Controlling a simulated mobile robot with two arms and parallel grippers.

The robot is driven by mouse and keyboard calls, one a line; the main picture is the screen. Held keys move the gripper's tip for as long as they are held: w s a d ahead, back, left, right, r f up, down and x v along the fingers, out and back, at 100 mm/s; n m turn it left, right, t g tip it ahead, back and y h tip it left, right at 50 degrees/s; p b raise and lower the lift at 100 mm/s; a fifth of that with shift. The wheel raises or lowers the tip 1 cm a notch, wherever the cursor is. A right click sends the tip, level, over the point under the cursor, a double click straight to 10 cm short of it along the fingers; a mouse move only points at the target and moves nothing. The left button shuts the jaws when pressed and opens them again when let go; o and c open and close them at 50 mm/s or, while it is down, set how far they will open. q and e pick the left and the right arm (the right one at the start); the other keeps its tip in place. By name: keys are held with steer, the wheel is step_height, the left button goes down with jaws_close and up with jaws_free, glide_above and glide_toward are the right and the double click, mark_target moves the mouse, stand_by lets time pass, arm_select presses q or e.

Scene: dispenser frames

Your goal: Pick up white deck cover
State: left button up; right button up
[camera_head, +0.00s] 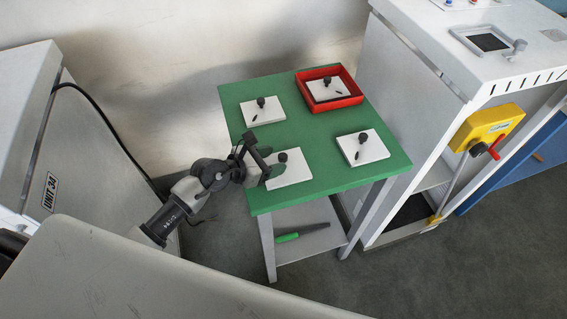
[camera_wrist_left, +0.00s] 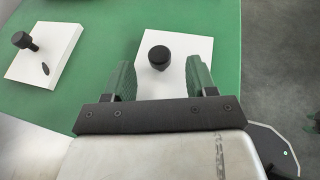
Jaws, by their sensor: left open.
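Several white deck covers with black knobs lie on the green table (camera_head: 310,190). The nearest cover (camera_head: 292,168) is at the table's front left, partly hidden by my left gripper (camera_head: 257,160) in the head view. In the left wrist view this cover (camera_wrist_left: 178,50) lies ahead, its black knob (camera_wrist_left: 159,57) between the fingers of my open left gripper (camera_wrist_left: 160,82), without visible contact. Other covers lie at the back left (camera_head: 263,111) and right (camera_head: 363,147). Another cover (camera_head: 328,90) is inside the red tray (camera_head: 345,102). My right gripper is not in view.
A white machine (camera_head: 425,60) with a yellow box (camera_head: 487,127) and red handle stands right of the table. A grey cabinet (camera_head: 85,150) stands at the left. A green-handled tool (camera_head: 288,237) lies on the lower shelf. The table's middle is clear.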

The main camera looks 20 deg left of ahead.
arm_select(q)
steer(key=x, duration=0.2)
steer(key=shift+w+d+f, duration=0.1)
steer(key=shift+w+d, duration=0.05)
steer(key=shift+w, duration=0.05)
steer(key=shift+s, duration=0.1)
steer(key=shift+c, duration=1.2)
steer(key=c, duration=0.7)
jaws_close()
